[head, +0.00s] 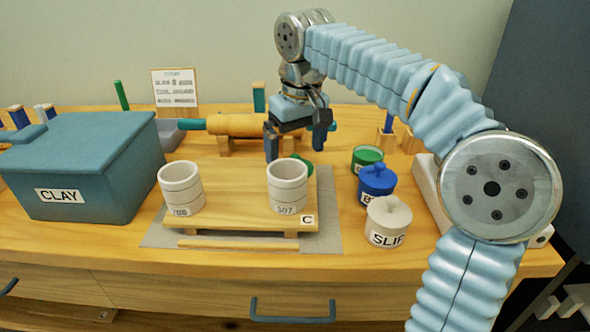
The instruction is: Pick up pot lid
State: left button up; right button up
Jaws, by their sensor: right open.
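A green pot lid (307,165) lies on the wooden board marked C (235,218), mostly hidden behind the right white cup (288,190). My right gripper (296,153) is open above and around the lid, its two fingers pointing down on either side. Whether the fingers touch the lid cannot be told. A green pot (367,157) stands to the right with its top uncovered. My left gripper is not in view.
A second white cup (181,190) stands on the board's left. A blue CLAY bin (90,170) fills the left side. A wooden roller (240,125) lies behind the gripper. The board stands on a grey mat (328,225). Bare tabletop shows at front right.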

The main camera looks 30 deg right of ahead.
notch_tip(320, 180, down, 3)
jog(key=shift+w+r, duration=0.15)
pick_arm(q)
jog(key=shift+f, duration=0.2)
pick_arm(e)
jog(key=c, duration=1.1)
jog(key=shift+r, duration=0.1)
